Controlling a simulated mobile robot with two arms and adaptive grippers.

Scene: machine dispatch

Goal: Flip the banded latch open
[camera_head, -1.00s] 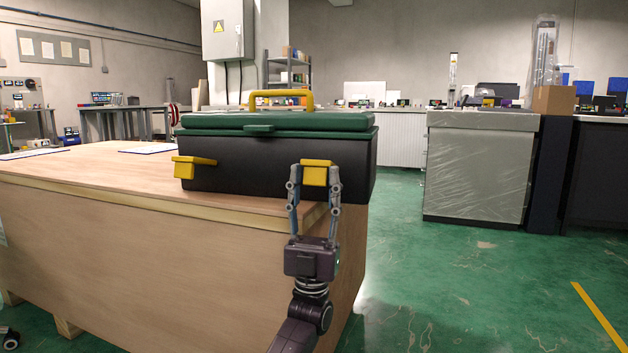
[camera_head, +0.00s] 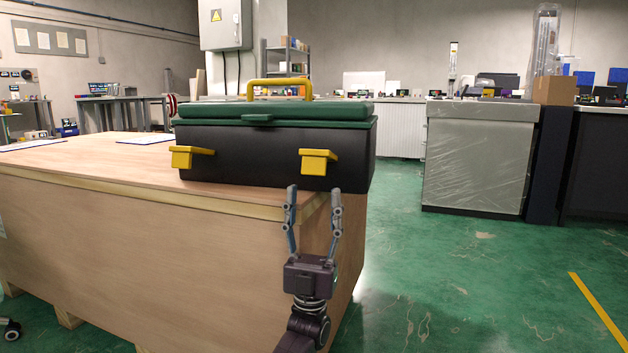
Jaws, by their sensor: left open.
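A black toolbox (camera_head: 250,155) with a green lid (camera_head: 340,110) and a yellow handle (camera_head: 280,82) stands on the wooden crate; its lid is down. Two yellow latches are on its front: a left latch (camera_head: 183,158) and a right latch (camera_head: 317,160). Both stick out from the front wall in a similar pose. I cannot make out a band on either. My left gripper (camera_head: 314,190) is open and empty, pointing up, with its fingertips just below the right latch and apart from it. My right gripper is not in view.
The wooden crate (camera_head: 150,235) fills the left, its top clear left of the toolbox except for papers (camera_head: 147,138) at the back. Green floor (camera_head: 450,270) is free to the right. A plastic-wrapped cabinet (camera_head: 473,160) stands behind.

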